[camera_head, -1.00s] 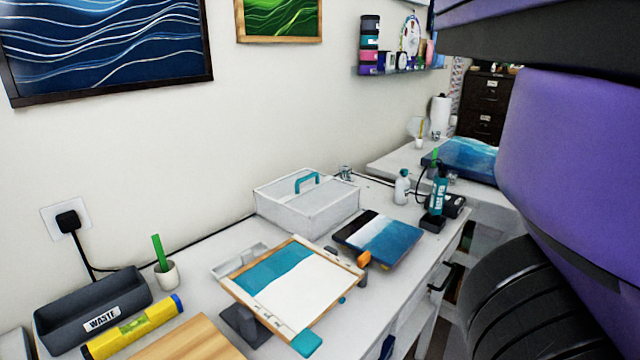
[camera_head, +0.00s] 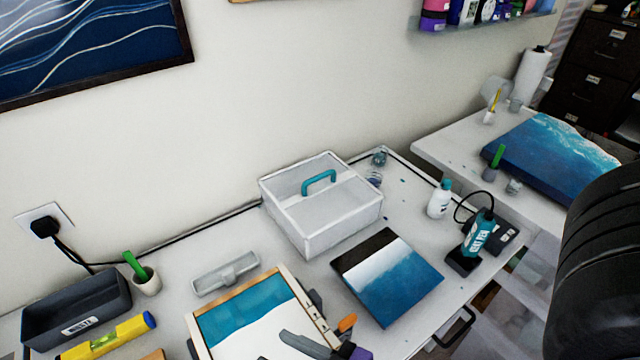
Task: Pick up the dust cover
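The dust cover (camera_head: 342,228) is a clear, white-edged box with a teal handle (camera_head: 319,181) on top. It stands upright on the white worktable near the wall, and its top and two sides show.
A blue, white and black panel (camera_head: 388,277) lies right of the cover. A framed canvas (camera_head: 250,310) is in front. A heat pen (camera_head: 478,236) and a white bottle (camera_head: 440,199) stand right. A grey waste bin (camera_head: 75,308) is at left. My black arm link fills the right edge.

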